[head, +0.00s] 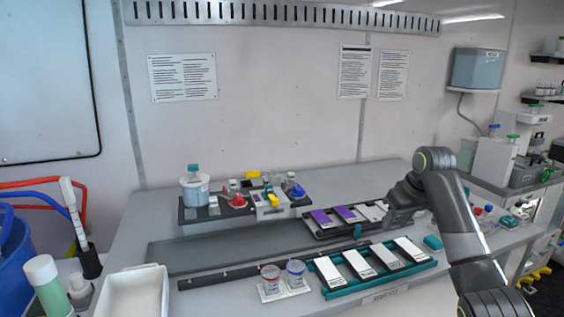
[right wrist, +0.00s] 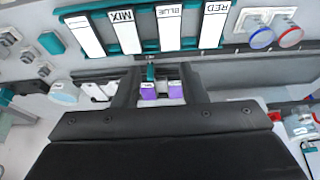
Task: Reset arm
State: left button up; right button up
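My right arm comes in from the right in the head view. Its dark gripper (head: 400,203) is over the right part of the black rack (head: 318,236), which holds purple and white pieces. In the right wrist view the two fingers of this gripper (right wrist: 157,72) stand apart. Nothing is held between them; purple pieces (right wrist: 162,90) show beyond the gap. The teal rack (head: 334,291) with several white labelled plates lies in front, and it also shows at the top of the right wrist view (right wrist: 150,47). My left gripper is not in view.
A cup with a red rim (head: 270,279) and one with a blue rim (head: 295,274) stand left of the teal rack. A black shelf (head: 222,211) with a teal-capped jar (head: 195,188) is at the back. A white tray (head: 137,290) sits front left.

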jog(key=s+d+f+m+h, duration=0.1)
jog(key=s+f, duration=0.8)
jog(key=f, duration=0.3)
jog(key=s+f, duration=0.8)
jog(key=f, duration=0.5)
jog(key=s+f+m+h, duration=0.1)
jog(key=s+f, duration=0.2)
jog(key=s, duration=0.6)
jog(key=s+f, duration=0.3)
jog(key=s, duration=0.6)
jog(key=s+d+r+m+h, duration=0.1)
jog(key=s+r+m, duration=0.15)
jog(key=s, duration=1.15)
notch_tip(320, 180, down, 24)
jog(key=d+g, duration=0.2)
jog(key=s+a+f+g, duration=0.1)
jog(key=s+f, duration=1.3)
jog(key=f, duration=0.2)
jog(key=shift+s+a+f+y, duration=0.25)
jog(key=shift+s+a+y, duration=0.05)
jog(key=shift+a, duration=0.1)
